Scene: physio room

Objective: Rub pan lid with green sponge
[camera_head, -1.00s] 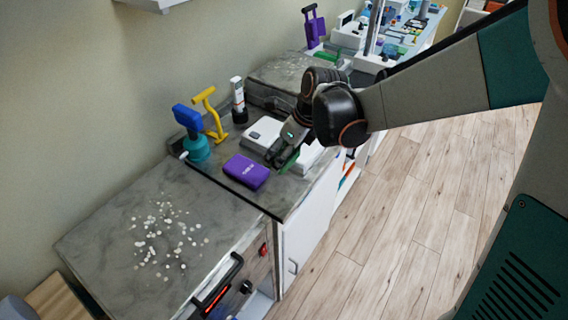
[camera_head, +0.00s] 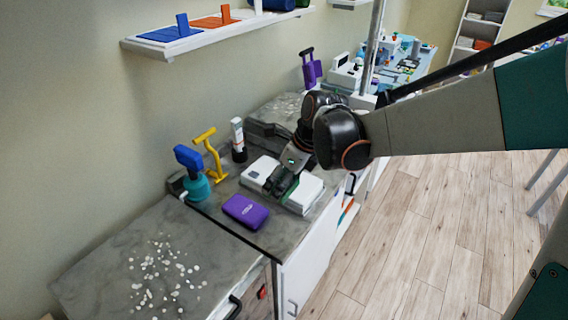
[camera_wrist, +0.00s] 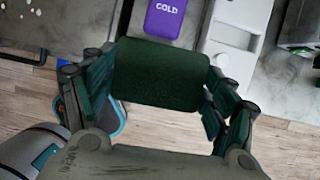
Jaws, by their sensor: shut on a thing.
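The green sponge (camera_wrist: 157,75) shows in the wrist view as a dark green block between the fingers. My gripper (camera_wrist: 158,84) is shut on it, with fingers at its left and right sides. In the head view my gripper (camera_head: 276,190) points down over the counter, beside the white boxes and right of the purple box. I cannot make out a pan lid in either view.
A purple box marked COLD (camera_wrist: 176,18) lies on the counter (camera_head: 215,215); it also shows in the head view (camera_head: 245,211). White boxes (camera_head: 305,193) flank my gripper. A blue-and-teal pump (camera_head: 191,172) and yellow handle (camera_head: 211,153) stand left. White bits (camera_head: 160,275) are scattered at lower left.

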